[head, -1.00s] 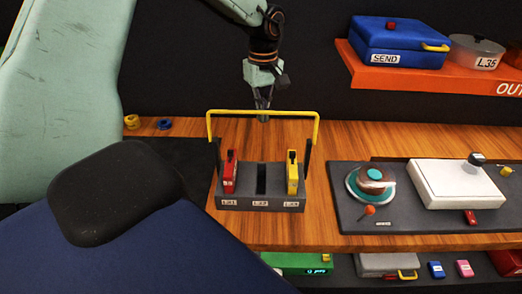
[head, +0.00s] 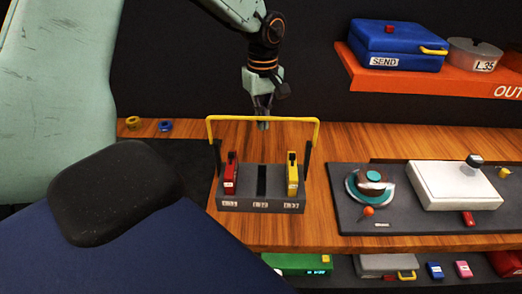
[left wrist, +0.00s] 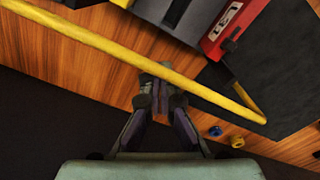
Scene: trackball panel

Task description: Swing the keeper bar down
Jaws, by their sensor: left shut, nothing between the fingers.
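The yellow keeper bar (head: 285,119) stands raised across a dark grey rack (head: 262,206), on two dark side posts. A red module (head: 230,177) sits in the rack's left slot and a yellow one (head: 292,177) in its right slot; the middle slot is empty. My left gripper (head: 263,127) is shut and empty, just behind the middle of the bar. In the left wrist view the bar (left wrist: 80,40) crosses at the fingertips (left wrist: 160,92). I cannot tell whether they touch. My right gripper is out of view.
A grey panel (head: 345,208) with a trackball (head: 371,184) and a white box (head: 455,185) lies to the right. An orange shelf (head: 430,82) holds a blue case (head: 396,43). Yellow and blue rings (head: 165,125) lie at the back left. Wood in front of the rack is clear.

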